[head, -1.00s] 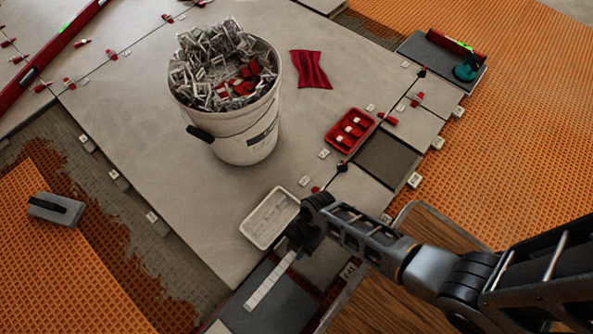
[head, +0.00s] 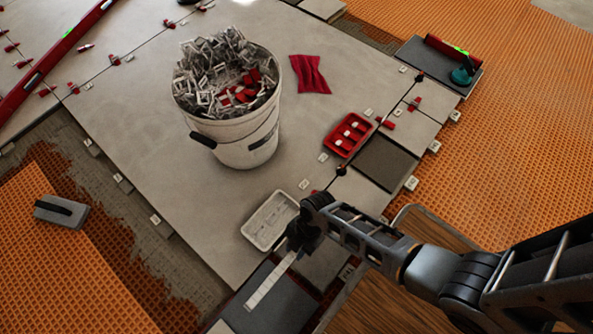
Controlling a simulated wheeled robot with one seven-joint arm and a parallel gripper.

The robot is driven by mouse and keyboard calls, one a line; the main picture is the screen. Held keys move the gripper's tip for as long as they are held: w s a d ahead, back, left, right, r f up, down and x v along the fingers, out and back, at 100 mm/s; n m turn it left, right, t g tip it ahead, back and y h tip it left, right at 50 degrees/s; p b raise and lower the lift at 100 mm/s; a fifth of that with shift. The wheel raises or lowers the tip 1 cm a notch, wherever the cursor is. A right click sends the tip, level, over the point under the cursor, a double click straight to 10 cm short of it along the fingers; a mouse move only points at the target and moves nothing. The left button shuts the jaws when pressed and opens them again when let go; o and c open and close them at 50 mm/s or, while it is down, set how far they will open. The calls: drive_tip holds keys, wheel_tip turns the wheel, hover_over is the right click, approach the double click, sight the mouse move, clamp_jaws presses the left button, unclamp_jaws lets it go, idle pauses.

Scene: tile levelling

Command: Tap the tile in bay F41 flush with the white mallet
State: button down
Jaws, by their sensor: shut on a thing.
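My gripper (head: 303,238) is at the lower middle of the head view, dark and seen from above, with its fingertips mostly hidden by the wrist. It is shut on a pale narrow strip (head: 268,281) that runs down and left over a dark grey tile (head: 284,306). I cannot tell whether this strip is part of the white mallet; no mallet head shows clearly. Small white bay tags line the tile edges, one of them (head: 347,271) right of my gripper; their writing is too small to read, so I cannot pick out bay F41.
A white bucket (head: 240,150) of clips stands on the large tile. A white tray (head: 247,236) lies close left of my gripper. Orange matting (head: 520,120) spreads at right.

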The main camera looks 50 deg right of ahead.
wheel_tip(320, 180, down, 5)
drive_tip(key=b, duration=0.4)
drive_tip(key=shift+r, duration=0.15)
wheel_tip(320, 180, up, 5)
drive_tip(key=p, duration=0.4)
drive_tip(key=shift+p, duration=0.3)
